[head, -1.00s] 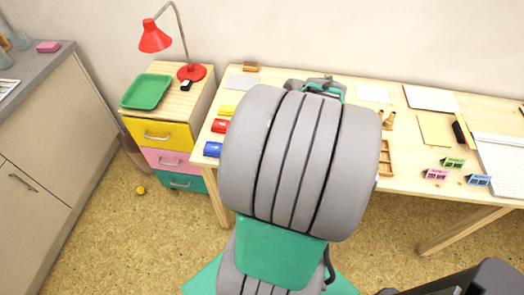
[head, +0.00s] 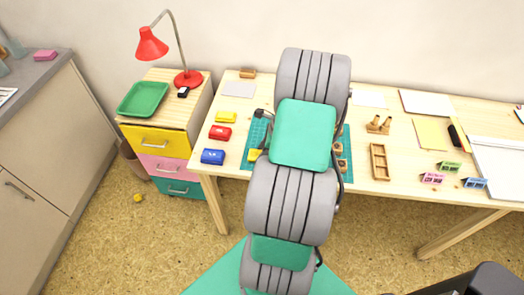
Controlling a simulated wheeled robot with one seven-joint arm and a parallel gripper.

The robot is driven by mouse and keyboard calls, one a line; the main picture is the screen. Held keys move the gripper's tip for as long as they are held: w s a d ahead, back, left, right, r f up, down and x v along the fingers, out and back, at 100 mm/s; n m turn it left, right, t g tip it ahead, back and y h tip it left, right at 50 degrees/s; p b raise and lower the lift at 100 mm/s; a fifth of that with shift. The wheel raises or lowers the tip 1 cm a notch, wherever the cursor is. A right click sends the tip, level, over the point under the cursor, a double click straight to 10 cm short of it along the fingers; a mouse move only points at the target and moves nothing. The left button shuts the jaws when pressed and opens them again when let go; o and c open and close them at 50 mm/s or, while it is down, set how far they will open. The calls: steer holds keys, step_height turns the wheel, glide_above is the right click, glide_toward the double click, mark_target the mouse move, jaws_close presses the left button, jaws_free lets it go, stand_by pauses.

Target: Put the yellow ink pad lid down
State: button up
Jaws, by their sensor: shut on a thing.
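A yellow ink pad (head: 226,117) lies on the table at the left, behind the red one (head: 220,133). The yellow lid (head: 254,155) shows as a small yellow piece over the left edge of the green mat. My gripper (head: 258,143) is mostly hidden behind my arm; only a dark part shows left of it, just above the yellow lid. It is shut on the lid. The fingertips and any gap between lid and mat cannot be made out.
A blue ink pad (head: 213,156) lies near the table's front left edge. The green mat (head: 346,172) is largely covered by my arm. A wooden tray (head: 379,161) and stamps (head: 340,165) are to the right.

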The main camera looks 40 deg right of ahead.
steer(key=o, duration=1.3)
steer(key=v, duration=1.2)
steer(key=w+a+r+n+h, duration=0.15)
steer(key=a+r+n, duration=0.25)
steer(key=a+n, duration=0.4)
steer(key=w+a+r+n, duration=0.3)
steer(key=a+n, duration=0.3)
steer(key=a, duration=0.4)
steer(key=s+a+r+n, duration=0.1)
steer(key=s+a+n, duration=0.1)
steer(key=a+n, duration=0.4)
steer(key=s+a+r+n+h, duration=0.1)
steer(key=s+a+r+n, duration=0.1)
steer(key=a+n, duration=0.5)
steer(key=shift+s+n, duration=0.8)
